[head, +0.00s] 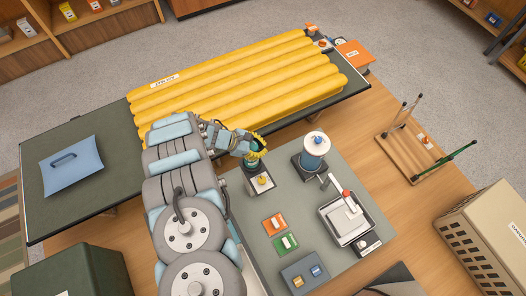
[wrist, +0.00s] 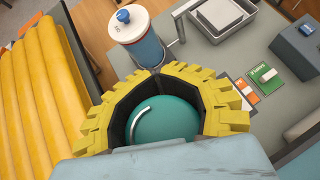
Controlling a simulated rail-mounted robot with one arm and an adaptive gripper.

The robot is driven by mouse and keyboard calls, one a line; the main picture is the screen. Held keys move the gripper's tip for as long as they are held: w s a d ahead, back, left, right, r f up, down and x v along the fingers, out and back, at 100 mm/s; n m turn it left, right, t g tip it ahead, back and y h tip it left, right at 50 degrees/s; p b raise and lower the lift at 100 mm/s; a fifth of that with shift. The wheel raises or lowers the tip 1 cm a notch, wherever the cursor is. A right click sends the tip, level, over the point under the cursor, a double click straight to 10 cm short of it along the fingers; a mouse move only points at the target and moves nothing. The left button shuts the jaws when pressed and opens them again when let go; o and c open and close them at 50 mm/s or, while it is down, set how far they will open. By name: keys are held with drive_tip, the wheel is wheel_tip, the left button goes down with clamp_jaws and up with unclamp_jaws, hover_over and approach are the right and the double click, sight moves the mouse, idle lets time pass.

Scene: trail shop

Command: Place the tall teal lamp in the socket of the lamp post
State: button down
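My gripper (head: 250,148), with yellow segmented fingers, is over the left part of the grey mat. In the wrist view the fingers (wrist: 165,90) curl around the teal lamp (wrist: 165,122), seen from above as a rounded teal top with a pale curved handle. In the head view only a small teal part of the lamp (head: 252,162) shows below the fingers. A dark block with a pale plate and a yellow piece (head: 262,182) stands just below the gripper in the picture. I cannot tell whether it is the lamp post, and no socket is clearly visible.
A blue canister with a white top (head: 315,146) stands close right of the gripper. A grey tray (head: 345,222) and orange and green packets (head: 280,235) are on the mat (head: 300,200). A yellow ribbed pad (head: 235,85) lies behind. A wooden rack (head: 412,150) stands right.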

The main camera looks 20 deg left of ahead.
drive_tip(key=shift+w+a+f+b, duration=0.1)
drive_tip(key=shift+w+f+b, duration=0.1)
drive_tip(key=shift+f, duration=0.8)
drive_tip(key=shift+w+a+f+b, duration=0.1)
drive_tip(key=shift+w+f, duration=0.05)
drive_tip(key=shift+f, duration=0.8)
drive_tip(key=shift+f, duration=0.2)
drive_tip(key=c, duration=1.1)
unclamp_jaws()
drive_tip(key=shift+c, duration=0.2)
drive_tip(key=v, duration=1.2)
drive_tip(key=shift+r, duration=0.25)
